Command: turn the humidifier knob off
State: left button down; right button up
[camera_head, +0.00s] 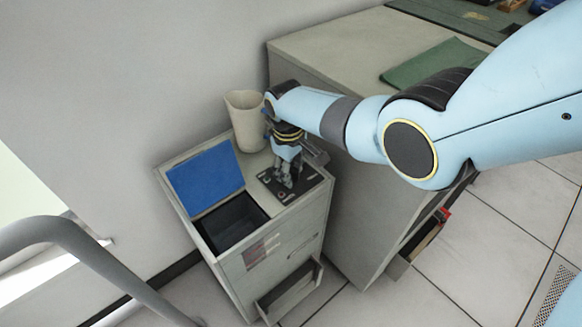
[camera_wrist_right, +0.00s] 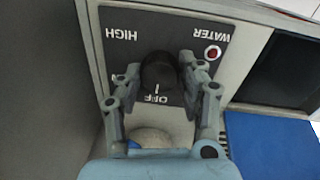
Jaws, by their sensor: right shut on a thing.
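The humidifier (camera_head: 284,258) is a pale cabinet standing on the floor by the wall, with a black control panel on its top right. The black round knob (camera_wrist_right: 159,72) sits on that panel in the right wrist view, with the words HIGH, OFF and WATER upside down around it. My right gripper (camera_wrist_right: 160,75) has a finger on each side of the knob and is shut on it. It also shows in the head view (camera_head: 287,182), pointing down at the panel and hiding the knob there. My left gripper is not in view.
A blue lid (camera_head: 205,177) stands open beside a dark water bay (camera_head: 231,222). A beige bin-shaped vessel (camera_head: 246,121) stands at the back of the humidifier. A grey cabinet (camera_head: 345,205) with a green cloth (camera_head: 432,63) is close on the right. A grey rail curves at lower left.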

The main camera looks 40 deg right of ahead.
jog(key=shift+n, duration=0.3)
jog(key=o, duration=1.2)
jog(key=shift+c, duration=0.2)
jog(key=shift+r, duration=0.15)
notch_tip(320, 180, up, 12)
jog(key=shift+a, duration=0.4)
jog(key=shift+s, duration=0.1)
